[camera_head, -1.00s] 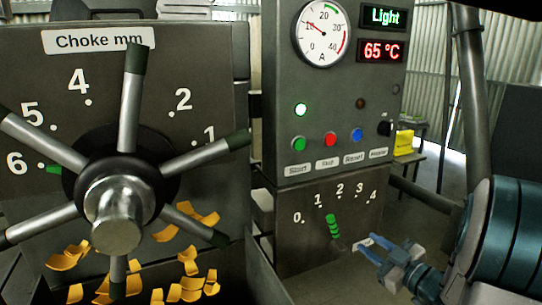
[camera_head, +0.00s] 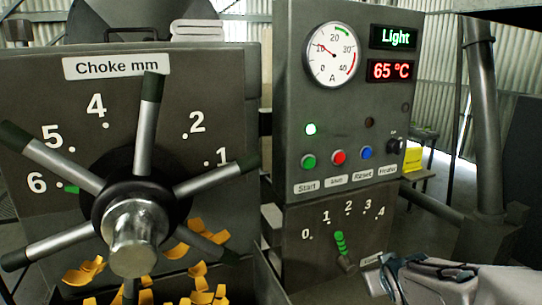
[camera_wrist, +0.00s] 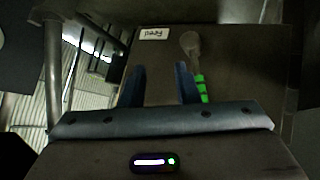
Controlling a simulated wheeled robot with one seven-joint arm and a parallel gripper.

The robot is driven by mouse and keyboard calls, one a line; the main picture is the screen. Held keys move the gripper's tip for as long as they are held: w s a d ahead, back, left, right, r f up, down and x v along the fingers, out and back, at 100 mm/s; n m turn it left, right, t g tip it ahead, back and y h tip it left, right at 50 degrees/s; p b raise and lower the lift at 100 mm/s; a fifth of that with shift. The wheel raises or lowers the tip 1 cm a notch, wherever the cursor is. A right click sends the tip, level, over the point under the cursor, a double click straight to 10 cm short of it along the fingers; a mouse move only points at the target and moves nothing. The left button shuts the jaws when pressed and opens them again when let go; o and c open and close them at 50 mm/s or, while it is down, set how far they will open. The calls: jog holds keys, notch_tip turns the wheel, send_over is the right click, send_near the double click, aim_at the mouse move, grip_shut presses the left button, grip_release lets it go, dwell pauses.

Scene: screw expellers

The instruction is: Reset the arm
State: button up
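My gripper (camera_head: 376,280) is at the lower right of the head view, to the right of the feed lever. In the wrist view its two blue fingers (camera_wrist: 158,88) stand apart with nothing between them. The feed lever (camera_head: 341,245) has a green grip and sits on the lower panel, pointing between 1 and 2. In the wrist view the lever (camera_wrist: 200,85) lies just right of the fingers, apart from them as far as I can tell.
The choke handwheel (camera_head: 135,215) with long spokes fills the left; its green mark is near 6. The control panel (camera_head: 345,110) carries an ammeter, a "Light" display, 65 °C and several buttons. Orange cake pieces (camera_head: 85,270) lie below. A pipe (camera_head: 484,120) stands at right.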

jog(key=s+a+m+g+y+p, duration=0.1)
jog(key=s+a+g+y, duration=0.1)
jog(key=s+a+g, duration=0.4)
jog(key=s+a, duration=0.4)
jog(key=s, duration=0.5)
jog(key=shift+s+a+f+m+y, duration=0.2)
jog(key=shift+s+m+y, duration=0.1)
jog(key=shift+m, duration=0.1)
dwell(0.8)
